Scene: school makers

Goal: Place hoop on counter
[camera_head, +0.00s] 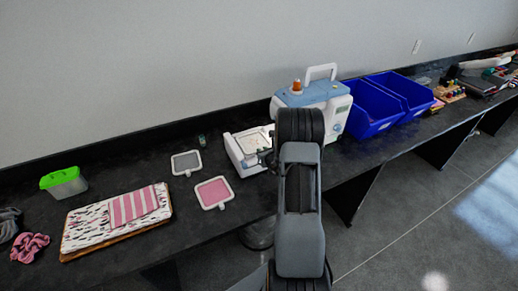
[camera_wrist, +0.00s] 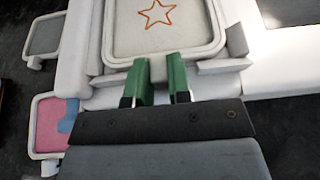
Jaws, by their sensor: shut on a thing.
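A white-framed hoop (camera_wrist: 124,35) with grey fabric and an orange star fills the top of the wrist view. My gripper (camera_wrist: 160,75), with green fingers, is shut on the near edge of this hoop. In the head view the hoop (camera_head: 255,139) is over the white bed of the blue-and-white sewing machine (camera_head: 333,99); I cannot tell whether it touches the bed. My arm partly hides it there. The dark counter (camera_head: 115,172) runs along the wall. A grey hoop (camera_head: 186,162) and a pink hoop (camera_head: 214,192) lie on it, left of the machine.
Left on the counter are a patterned fabric board (camera_head: 85,231) with striped cloth, a green-lidded box (camera_head: 65,182) and a pink scrunchie (camera_head: 30,247). Two blue bins (camera_head: 370,122) stand right of the machine. A small spool (camera_head: 202,141) is near the wall. Bare counter lies around the loose hoops.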

